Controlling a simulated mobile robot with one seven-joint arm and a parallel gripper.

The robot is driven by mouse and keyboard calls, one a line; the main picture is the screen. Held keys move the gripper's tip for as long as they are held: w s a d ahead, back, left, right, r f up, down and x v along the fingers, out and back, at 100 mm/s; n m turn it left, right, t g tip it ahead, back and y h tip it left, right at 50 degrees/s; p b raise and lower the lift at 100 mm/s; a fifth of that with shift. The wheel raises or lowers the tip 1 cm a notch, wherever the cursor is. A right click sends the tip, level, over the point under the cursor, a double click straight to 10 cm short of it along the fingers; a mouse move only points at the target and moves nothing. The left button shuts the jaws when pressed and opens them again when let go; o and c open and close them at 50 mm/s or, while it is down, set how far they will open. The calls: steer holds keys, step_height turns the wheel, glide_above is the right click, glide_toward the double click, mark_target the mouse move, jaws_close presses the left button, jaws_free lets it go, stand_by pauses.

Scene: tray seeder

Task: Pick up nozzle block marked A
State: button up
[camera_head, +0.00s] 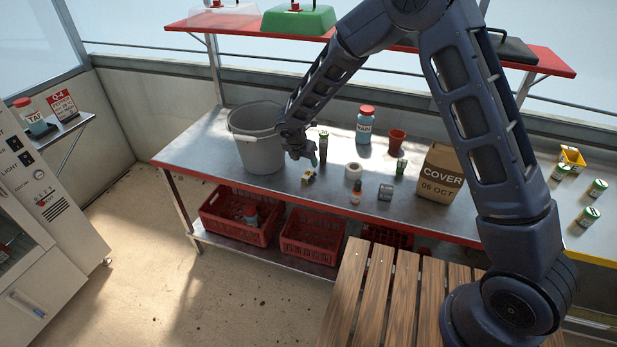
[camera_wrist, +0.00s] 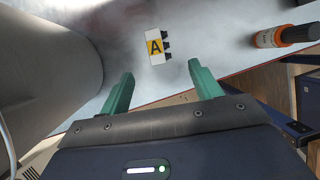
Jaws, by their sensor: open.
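The nozzle block marked A (camera_wrist: 154,46) lies on the metal bench ahead of my fingertips in the wrist view. It is a small pale block with a yellow label bearing a black A, and dark nozzles along its right side. In the head view the small yellow and dark block (camera_head: 308,176) is on the bench just right of the grey bucket. My gripper (camera_wrist: 163,84) has its two green fingers spread apart with nothing between them. In the head view my gripper (camera_head: 312,158) hangs over the bench, close above the block.
The grey bucket (camera_head: 256,140) stands close on the left. A white roll (camera_head: 353,171), grey cylinder (camera_head: 385,192) and COVER bag (camera_head: 440,173) stand farther right. Red crates (camera_head: 312,237) sit below.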

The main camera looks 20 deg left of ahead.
glide_above(309, 175)
steer(key=s, duration=0.2)
step_height(309, 175, down, 5)
steer(key=shift+a+r, duration=0.1)
steer(key=shift+x, duration=2.7)
steer(key=shift+s+a, duration=0.15)
steer(key=shift+a, duration=0.1)
steer(key=c, duration=1.1)
steer(key=shift+c, duration=0.2)
